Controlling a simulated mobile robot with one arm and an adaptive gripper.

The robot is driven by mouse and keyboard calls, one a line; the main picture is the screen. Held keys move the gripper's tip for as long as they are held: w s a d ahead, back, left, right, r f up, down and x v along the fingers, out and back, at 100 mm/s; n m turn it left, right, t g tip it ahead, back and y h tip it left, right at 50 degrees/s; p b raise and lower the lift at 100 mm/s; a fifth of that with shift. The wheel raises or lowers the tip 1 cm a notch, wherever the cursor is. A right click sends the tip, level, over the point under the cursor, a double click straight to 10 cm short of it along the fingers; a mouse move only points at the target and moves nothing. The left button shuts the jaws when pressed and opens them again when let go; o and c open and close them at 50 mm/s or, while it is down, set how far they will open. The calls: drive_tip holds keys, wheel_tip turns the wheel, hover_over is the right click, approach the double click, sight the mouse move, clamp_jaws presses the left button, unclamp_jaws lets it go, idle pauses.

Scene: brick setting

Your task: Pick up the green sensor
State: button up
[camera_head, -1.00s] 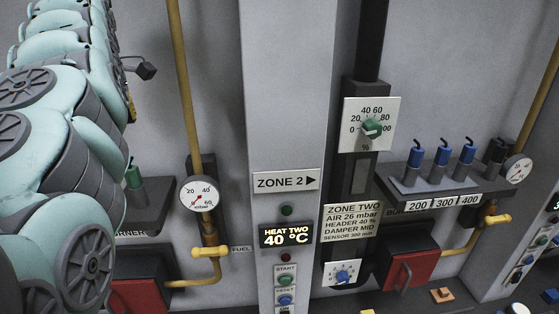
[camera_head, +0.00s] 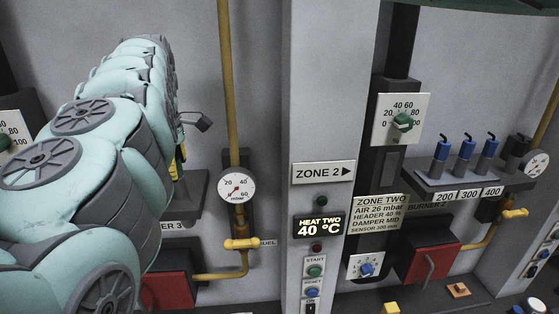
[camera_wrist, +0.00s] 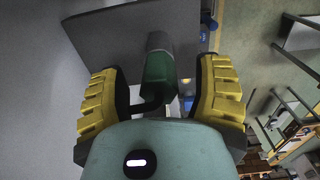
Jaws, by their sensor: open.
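The green sensor (camera_wrist: 158,76) shows in the wrist view, with a grey collar at its far end and a dark curved cable at its near end. It stands at a grey shelf (camera_wrist: 100,35). My gripper (camera_wrist: 165,70) is open, with one yellow-padded finger on each side of the sensor. I cannot tell whether either finger touches it. In the head view my arm hides the sensor, and only a little of my gripper's yellow (camera_head: 177,166) shows in front of the shelf (camera_head: 190,196).
A pressure gauge (camera_head: 236,187) and yellow pipe (camera_head: 228,80) stand just right of my gripper. A red burner box (camera_head: 168,292) sits below. Blue sensors (camera_head: 464,156) stand on another shelf (camera_head: 425,182) at the right. A ZONE 2 column (camera_head: 310,235) stands between.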

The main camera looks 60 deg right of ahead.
drive_tip(key=shift+s+d+f, duration=0.1)
drive_tip(key=shift+d+f, duration=0.05)
drive_tip(key=shift+f, duration=0.25)
drive_tip(key=shift+o, duration=0.2)
clamp_jaws()
